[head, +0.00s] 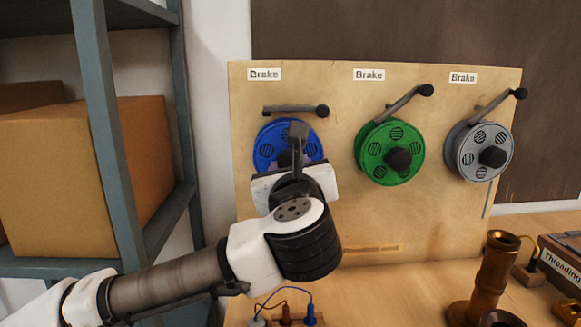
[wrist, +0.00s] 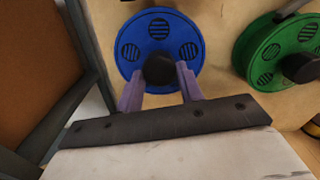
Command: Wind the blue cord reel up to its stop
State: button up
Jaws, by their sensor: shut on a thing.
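The blue cord reel (head: 265,140) hangs on the board at the left, partly hidden behind my arm. In the wrist view the blue reel (wrist: 133,32) faces me with its black hub knob (wrist: 160,70) at the centre. My gripper (wrist: 158,72) has its two purple fingers on either side of this knob and is shut on it. In the head view the fingertips are hidden. The brake lever (head: 290,110) above the blue reel lies about level, its black ball end at the right. No cord shows on this reel.
A green reel (head: 373,150) and a grey reel (head: 464,150) hang to the right, their brake levers tilted up to the right. A shelf post (head: 100,110) and cardboard box (head: 60,170) stand left. A brass part (head: 496,265) stands on the bench.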

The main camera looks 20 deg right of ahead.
jog(key=o, duration=1)
jog(key=shift+s, duration=0.1)
jog(key=s+a+b, duration=0.2)
jog(key=s+b, duration=0.2)
jog(key=s, duration=0.9)
jog(key=shift+s+a+b, duration=0.2)
jog(key=shift+a+b, duration=0.15)
